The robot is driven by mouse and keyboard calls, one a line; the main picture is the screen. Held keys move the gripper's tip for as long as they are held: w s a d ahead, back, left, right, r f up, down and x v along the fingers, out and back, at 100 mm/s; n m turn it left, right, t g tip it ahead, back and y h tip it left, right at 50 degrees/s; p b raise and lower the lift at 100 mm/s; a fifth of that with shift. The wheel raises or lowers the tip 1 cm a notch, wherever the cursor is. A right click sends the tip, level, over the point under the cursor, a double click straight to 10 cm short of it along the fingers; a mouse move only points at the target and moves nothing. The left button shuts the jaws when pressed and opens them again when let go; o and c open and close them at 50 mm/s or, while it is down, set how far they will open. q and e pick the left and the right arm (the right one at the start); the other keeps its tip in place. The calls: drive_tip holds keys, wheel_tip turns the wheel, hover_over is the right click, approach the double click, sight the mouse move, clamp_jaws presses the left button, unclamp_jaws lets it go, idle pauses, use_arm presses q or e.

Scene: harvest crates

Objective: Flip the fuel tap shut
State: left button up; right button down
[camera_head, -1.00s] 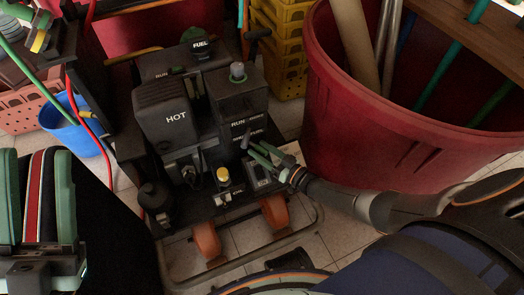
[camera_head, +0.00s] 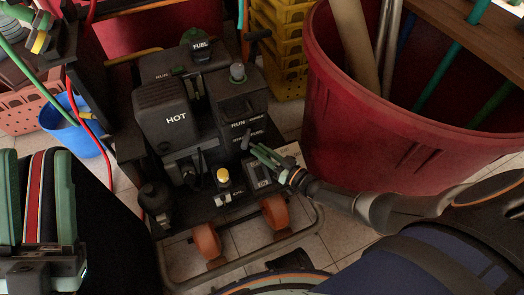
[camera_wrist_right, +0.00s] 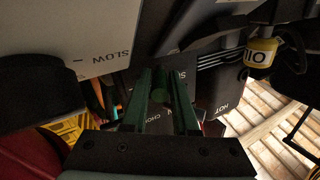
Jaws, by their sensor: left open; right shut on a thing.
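The dark engine (camera_head: 165,103) stands on a wheeled frame, with a black cap marked FUEL (camera_head: 200,45) on top. A small dark lever (camera_head: 246,139) sticks up beside small labels on its right side, and I take it for the fuel tap. My right gripper (camera_head: 260,152) is at this lever, its green fingers close together. In the right wrist view the fingers (camera_wrist_right: 160,100) close around a dark, roundish part, mostly hidden; lettering starting CHO is behind them.
A large red bin (camera_head: 400,140) with poles stands close to the right of the engine. Yellow crates (camera_head: 280,50) are behind, a blue bucket (camera_head: 72,125) is to the left. A yellow-capped knob (camera_head: 222,175) and orange wheels (camera_head: 275,212) are near the gripper.

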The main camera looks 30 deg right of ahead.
drive_tip(key=m+h, duration=0.1)
drive_tip(key=a+m+t+h+p, duration=0.1)
drive_tip(key=h, duration=0.1)
drive_tip(key=shift+s+a+r, duration=0.1)
drive_tip(key=shift+r, duration=0.05)
drive_tip(key=shift+a+m+h, duration=0.25)
drive_tip(key=shift+m+h, duration=0.55)
drive_tip(key=shift+h, duration=0.3)
drive_tip(key=shift+a+m+h, duration=0.15)
drive_tip(key=shift+m+h, duration=0.35)
drive_tip(key=shift+h, duration=0.3)
drive_tip(key=c, duration=0.7)
unclamp_jaws()
drive_tip(key=shift+s, duration=0.2)
